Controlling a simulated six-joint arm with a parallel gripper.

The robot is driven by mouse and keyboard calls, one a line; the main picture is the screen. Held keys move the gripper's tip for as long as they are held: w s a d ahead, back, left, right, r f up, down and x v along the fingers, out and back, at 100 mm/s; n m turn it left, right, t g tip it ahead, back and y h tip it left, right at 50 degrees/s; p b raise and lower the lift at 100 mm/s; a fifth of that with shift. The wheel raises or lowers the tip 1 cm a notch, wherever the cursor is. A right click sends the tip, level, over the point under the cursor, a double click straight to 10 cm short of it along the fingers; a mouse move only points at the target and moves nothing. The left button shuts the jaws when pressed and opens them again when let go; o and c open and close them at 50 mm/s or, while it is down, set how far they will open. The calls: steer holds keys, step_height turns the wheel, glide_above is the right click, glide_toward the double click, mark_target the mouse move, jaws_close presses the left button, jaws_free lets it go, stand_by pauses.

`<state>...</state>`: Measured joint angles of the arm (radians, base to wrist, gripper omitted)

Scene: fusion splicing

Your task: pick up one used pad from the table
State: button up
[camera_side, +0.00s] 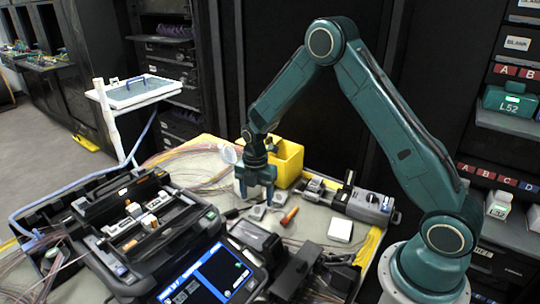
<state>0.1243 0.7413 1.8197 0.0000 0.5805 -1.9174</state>
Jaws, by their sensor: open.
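My gripper (257,196) points down over the middle of the table. Its fingers are apart and I see nothing held between them. Small pale grey pieces that look like used pads lie on the table: one pad (256,213) just below and in front of the fingers, another pad (280,198) just right of them. They are too small to tell more. I cannot tell whether the fingers touch the table.
A yellow bin (291,163) stands close behind my gripper. An orange piece (289,216) and a white square block (340,230) lie to the right. A grey device (365,205) stands further right. The black splicer case (150,235) with a screen fills the left front. Loose fibres cross the table.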

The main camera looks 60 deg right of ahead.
mark_target(257, 211)
steer(key=shift+f, duration=0.15)
steer(key=shift+f, duration=2.45)
steer(key=c, duration=1)
